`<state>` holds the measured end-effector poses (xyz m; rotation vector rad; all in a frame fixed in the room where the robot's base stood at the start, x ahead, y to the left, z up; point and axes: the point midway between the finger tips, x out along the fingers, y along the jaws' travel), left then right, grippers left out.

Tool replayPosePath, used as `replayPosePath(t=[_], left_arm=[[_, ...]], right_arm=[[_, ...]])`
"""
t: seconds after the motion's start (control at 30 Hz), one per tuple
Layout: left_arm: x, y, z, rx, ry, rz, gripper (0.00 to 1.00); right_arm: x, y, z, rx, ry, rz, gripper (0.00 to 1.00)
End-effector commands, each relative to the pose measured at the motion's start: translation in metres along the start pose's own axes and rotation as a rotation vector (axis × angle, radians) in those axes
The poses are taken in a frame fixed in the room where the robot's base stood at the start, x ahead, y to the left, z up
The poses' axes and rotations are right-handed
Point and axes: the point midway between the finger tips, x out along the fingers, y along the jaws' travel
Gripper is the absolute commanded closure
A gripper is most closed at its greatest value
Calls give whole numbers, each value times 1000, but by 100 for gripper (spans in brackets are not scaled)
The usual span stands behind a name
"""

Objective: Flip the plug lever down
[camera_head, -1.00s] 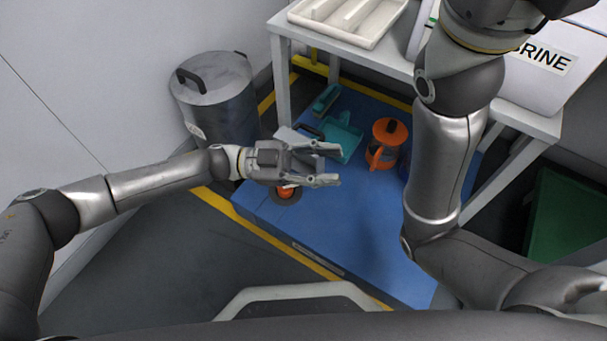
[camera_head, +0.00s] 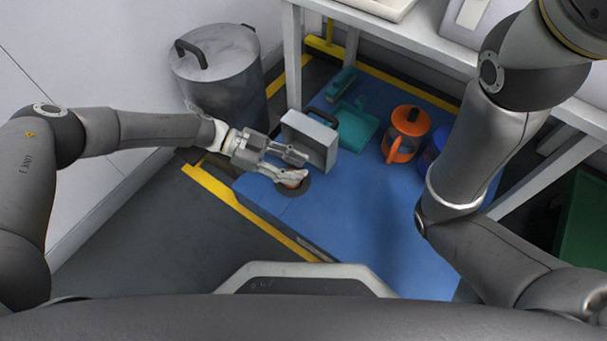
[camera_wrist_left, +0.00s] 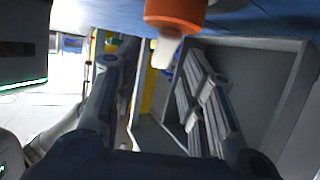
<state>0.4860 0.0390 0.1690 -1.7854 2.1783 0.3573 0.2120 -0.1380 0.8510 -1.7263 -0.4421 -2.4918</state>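The orange plug (camera_head: 293,179) sits in a dark round recess (camera_head: 299,188) on the blue platform (camera_head: 345,215). Its body is partly hidden by a finger in the head view. In the left wrist view, the orange plug (camera_wrist_left: 176,12) shows at the top with a pale lever (camera_wrist_left: 166,48) sticking out of it. My left gripper (camera_head: 303,167) is at the plug, its fingers apart. In the wrist view, the left gripper (camera_wrist_left: 160,95) is open with the lever tip above the gap between its fingers. I cannot tell if a finger touches the plug. My right gripper is out of view.
A grey case (camera_head: 311,140) with a black handle stands just behind the left gripper. A teal dustpan (camera_head: 357,127) and an orange jug (camera_head: 405,134) are farther back. A grey bin (camera_head: 216,85) stands left; a white table (camera_head: 435,48) is behind.

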Motion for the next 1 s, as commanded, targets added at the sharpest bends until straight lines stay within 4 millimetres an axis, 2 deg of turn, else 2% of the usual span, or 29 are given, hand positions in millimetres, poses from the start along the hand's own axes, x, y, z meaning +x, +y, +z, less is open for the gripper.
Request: replayPosePath(t=[0.03, 0.2, 0.57, 0.83, 0.87, 1.0], left_arm=[[10, 0, 4, 1, 1, 2, 62], [26, 0, 2, 1, -1, 0, 62], [30, 0, 0, 0, 0, -1, 62], [30, 0, 0, 0, 0, -1, 97], [30, 0, 0, 0, 0, -1, 100], [30, 0, -1, 0, -1, -1, 100]], right_arm=[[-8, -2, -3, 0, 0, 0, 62], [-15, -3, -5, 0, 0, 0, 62], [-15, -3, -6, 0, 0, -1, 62], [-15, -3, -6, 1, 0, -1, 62], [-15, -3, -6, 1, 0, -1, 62], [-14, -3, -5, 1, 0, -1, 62]])
